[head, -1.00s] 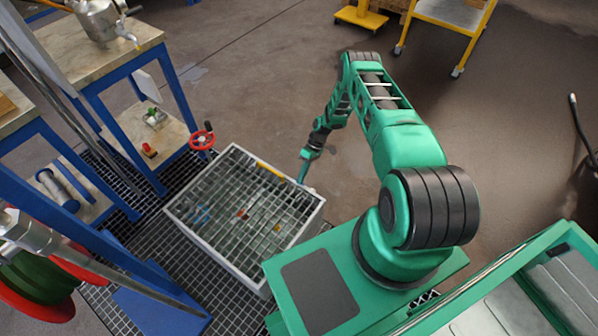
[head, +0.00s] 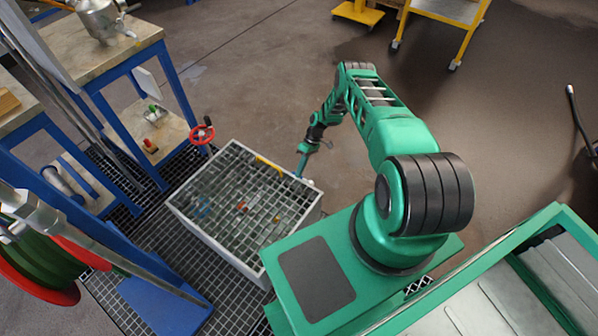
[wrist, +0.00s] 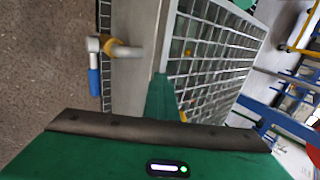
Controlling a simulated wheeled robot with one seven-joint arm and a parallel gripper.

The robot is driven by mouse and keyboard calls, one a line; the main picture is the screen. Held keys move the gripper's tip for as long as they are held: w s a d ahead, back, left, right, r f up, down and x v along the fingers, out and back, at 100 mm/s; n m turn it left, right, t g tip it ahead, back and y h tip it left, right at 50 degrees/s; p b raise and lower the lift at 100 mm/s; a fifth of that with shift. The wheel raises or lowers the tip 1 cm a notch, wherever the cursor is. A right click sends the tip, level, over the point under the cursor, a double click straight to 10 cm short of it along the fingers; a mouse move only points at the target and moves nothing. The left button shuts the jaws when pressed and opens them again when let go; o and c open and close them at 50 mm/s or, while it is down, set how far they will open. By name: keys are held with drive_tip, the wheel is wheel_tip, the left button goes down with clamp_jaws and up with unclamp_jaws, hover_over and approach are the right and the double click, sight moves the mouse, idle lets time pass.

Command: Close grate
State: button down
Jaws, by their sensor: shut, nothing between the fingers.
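The grate (head: 232,195) is a grey metal grid with a yellow strip (head: 268,164) at its far edge. It spans the top of a pale open box (head: 225,255); whether it sits fully flat cannot be told. A few small coloured items show through the bars. My gripper (head: 299,172) is at the box's far right rim, close to the yellow strip, pointing down. In the wrist view my gripper (wrist: 160,95) is shut and empty, beside the grate (wrist: 215,50). Contact with it cannot be made out.
A pipe with a yellow fitting and blue handle (wrist: 120,50) sticks out of the box's outer side. A red handwheel (head: 202,133) stands by the box's far left corner. Blue-legged tables (head: 125,55) are at left. Open floor (head: 270,60) lies beyond the box.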

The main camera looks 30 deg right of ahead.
drive_tip(key=w+d+f+v, duration=0.1)
drive_tip(key=d+v, duration=0.1)
drive_tip(key=v, duration=1)
drive_tip(key=shift+f, duration=0.3)
drive_tip(key=shift+w+a, duration=0.1)
